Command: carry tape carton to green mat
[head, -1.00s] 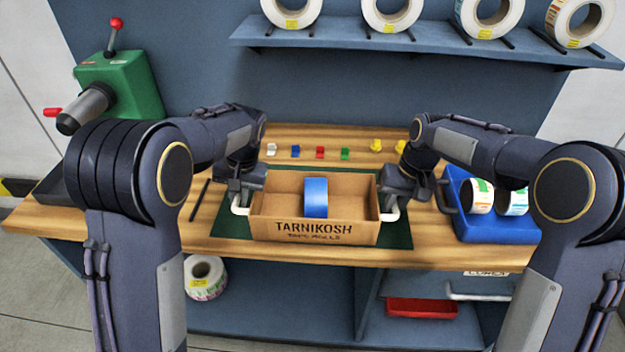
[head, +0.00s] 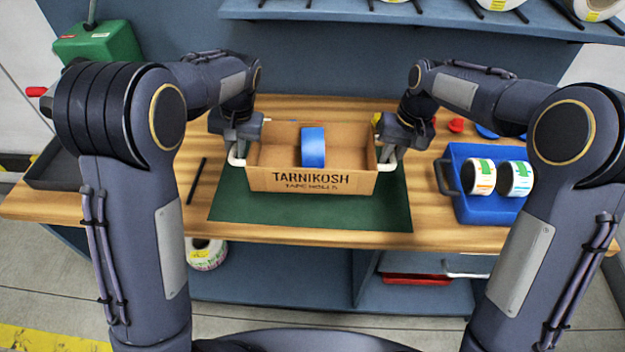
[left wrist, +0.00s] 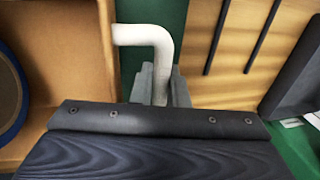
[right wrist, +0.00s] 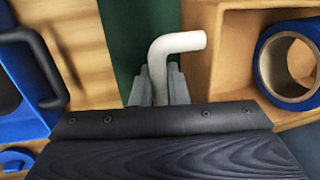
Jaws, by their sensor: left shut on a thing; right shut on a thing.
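My left gripper (head: 237,155) is shut on the carton's left white handle, which shows in the left wrist view (left wrist: 158,50). My right gripper (head: 391,158) is shut on the right white handle, which shows in the right wrist view (right wrist: 160,60). The mat's front part is bare.
A blue tray (head: 485,206) with two label rolls stands to the right of the mat. A dark rod (head: 197,181) lies left of it. A green machine (head: 100,45) stands back left. A shelf with large rolls (head: 400,14) hangs above the back.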

